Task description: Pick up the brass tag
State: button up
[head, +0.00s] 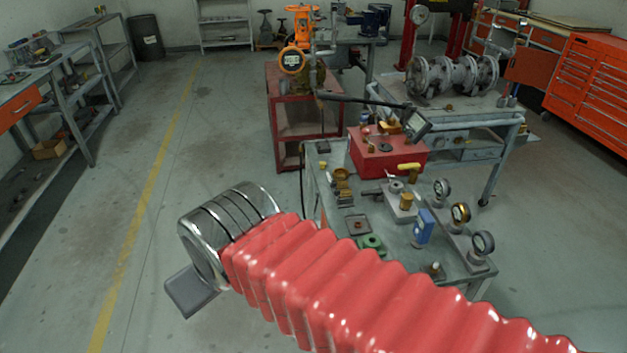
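I cannot pick out the brass tag for certain among the small parts on the workbench (455,270). Brass-coloured pieces there include a stacked fitting (342,188) near the left edge and a small cylinder (406,201) on a grey block. My arm, in a red ribbed sleeve, reaches from the lower right toward the left. Its metal wrist is over the floor, left of the workbench. One dark grey flat part of my gripper (190,291) shows below the wrist. The rest is hidden, so I cannot tell whether it is open or holds anything.
The workbench also carries a red box (388,155), a blue device (423,227), a green ring (372,244) and several gauges (482,243). A red stand (302,110) with an orange valve (296,62) is behind. Floor on the left is clear.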

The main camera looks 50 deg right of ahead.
aim_at(341, 185)
jog(key=z, duration=0.1)
jog(key=i, duration=1.7)
jog(key=z, duration=0.4)
